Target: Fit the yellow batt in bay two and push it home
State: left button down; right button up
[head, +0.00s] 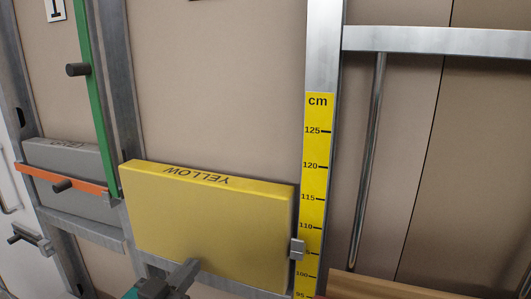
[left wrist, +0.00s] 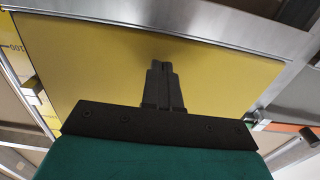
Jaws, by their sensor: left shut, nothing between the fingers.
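The yellow batt (head: 210,215) stands upright in the bay between two metal studs, on a lower rail. Its top edge is marked YELLOW. Its top and a narrow strip of its right side show, so its front appears to stand out somewhat from the back panel. My left gripper (head: 188,270) is shut and empty, low in front of the batt's face. In the left wrist view the closed fingertips (left wrist: 161,66) point at the batt's broad face (left wrist: 95,65); I cannot tell whether they touch it. My right gripper is not in view.
A grey batt (head: 65,155) sits in the left bay behind an orange bar (head: 85,184). A green bar (head: 90,90) stands along the left stud. A yellow centimetre scale (head: 315,150) and small metal catch (head: 297,249) are at right.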

pick_arm(q)
jog(key=shift+w+d, duration=0.1)
jog(key=shift+w, duration=0.2)
jog(key=p+v, duration=0.1)
jog(key=v, duration=0.1)
jog(key=shift+s, duration=0.3)
dwell(1.7)
jog(key=shift+f, duration=0.15)
jog(key=s+a+f+g+y, duration=0.1)
jog(key=s+f+g, duration=0.1)
jog(key=s+f, duration=0.2)
jog(key=s+a+f+n+g+y, duration=0.1)
jog(key=s+f, duration=0.4)
jog(key=f, duration=0.6)
jog(key=s+a+f+g+y, duration=0.1)
jog(key=s+f+g+y, duration=0.1)
jog(key=s+f, duration=0.3)
notch_tip(320, 180, down, 3)
jog(key=shift+s+f+g, duration=0.1)
jog(key=shift+s+g, duration=0.15)
jog(key=shift+g, duration=0.35)
